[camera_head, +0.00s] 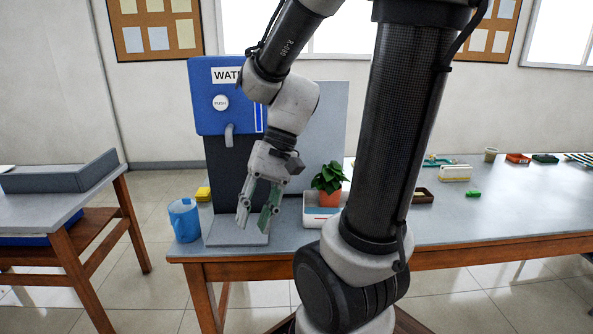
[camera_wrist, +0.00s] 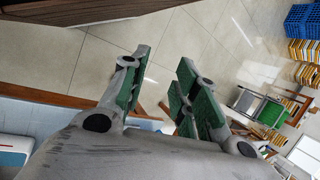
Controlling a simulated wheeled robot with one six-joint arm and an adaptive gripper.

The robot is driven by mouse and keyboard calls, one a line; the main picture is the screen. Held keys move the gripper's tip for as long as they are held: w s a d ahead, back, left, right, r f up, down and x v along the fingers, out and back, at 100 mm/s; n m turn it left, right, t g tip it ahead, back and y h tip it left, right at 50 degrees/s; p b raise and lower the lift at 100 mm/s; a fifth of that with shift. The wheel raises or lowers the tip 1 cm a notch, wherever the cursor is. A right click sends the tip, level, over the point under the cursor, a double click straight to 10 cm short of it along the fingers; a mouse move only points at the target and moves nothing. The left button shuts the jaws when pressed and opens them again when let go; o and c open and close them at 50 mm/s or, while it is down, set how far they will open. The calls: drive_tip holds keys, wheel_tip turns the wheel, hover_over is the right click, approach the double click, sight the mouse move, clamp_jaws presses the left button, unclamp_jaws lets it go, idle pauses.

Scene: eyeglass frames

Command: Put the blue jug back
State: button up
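The blue jug (camera_head: 184,220) stands upright at the left end of the grey table (camera_head: 468,219), left of the water dispenser (camera_head: 229,103). My gripper (camera_head: 254,223) hangs in front of the dispenser, to the right of the jug and apart from it. Its fingers are spread with nothing between them. In the wrist view my gripper (camera_wrist: 158,92) also shows open, with green pads and bare floor beyond. The jug cannot be made out in the wrist view.
A yellow sponge-like block (camera_head: 203,194) lies behind the jug. A potted plant (camera_head: 328,180) stands by a white tray (camera_head: 313,213) right of the dispenser. A separate table with a grey tray (camera_head: 62,178) stands at the left, across a floor gap.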

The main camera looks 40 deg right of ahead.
drive_tip(key=s+d+r+n+t+h, duration=0.2)
drive_tip(key=d+r+n+t+h, duration=0.2)
drive_tip(key=d+r, duration=0.3)
drive_tip(key=shift+d+r+t+h, duration=0.25)
drive_tip(key=shift+d+t+h, duration=0.35)
drive_tip(key=shift+d+h, duration=0.3)
idle(0.3)
